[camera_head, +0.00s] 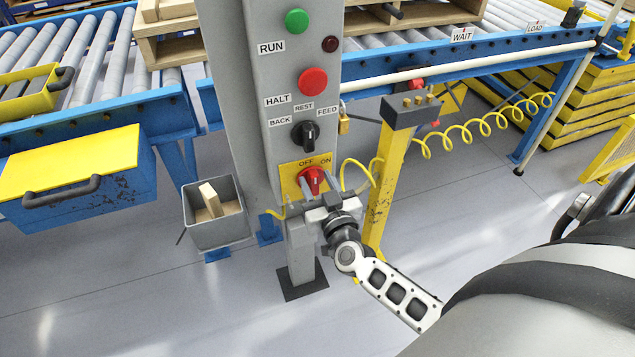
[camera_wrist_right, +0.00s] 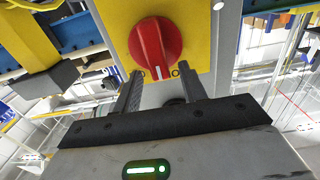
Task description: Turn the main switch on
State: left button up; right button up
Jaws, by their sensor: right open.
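The main switch (camera_head: 312,179) is a red rotary knob on a yellow plate (camera_head: 290,170) marked OFF and ON, low on the grey control column. In the right wrist view the knob (camera_wrist_right: 155,45) fills the top middle, and its white mark points towards the bottom of that picture. The labels are mostly hidden there. My right gripper (camera_head: 320,194) is just in front of the knob. Its two fingers (camera_wrist_right: 158,80) are apart, one at each side of the knob's lower edge in the wrist view, with nothing held. I cannot tell whether they touch it. My left gripper is out of view.
Above the switch are a black selector (camera_head: 305,134), a red button (camera_head: 313,82) and a green button (camera_head: 297,20). A yellow post (camera_head: 388,180) with a coiled hose stands close right of my gripper. Roller conveyors lie behind.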

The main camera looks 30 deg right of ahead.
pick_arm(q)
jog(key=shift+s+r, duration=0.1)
pick_arm(e)
jog(key=shift+w, duration=0.15)
grip_shut()
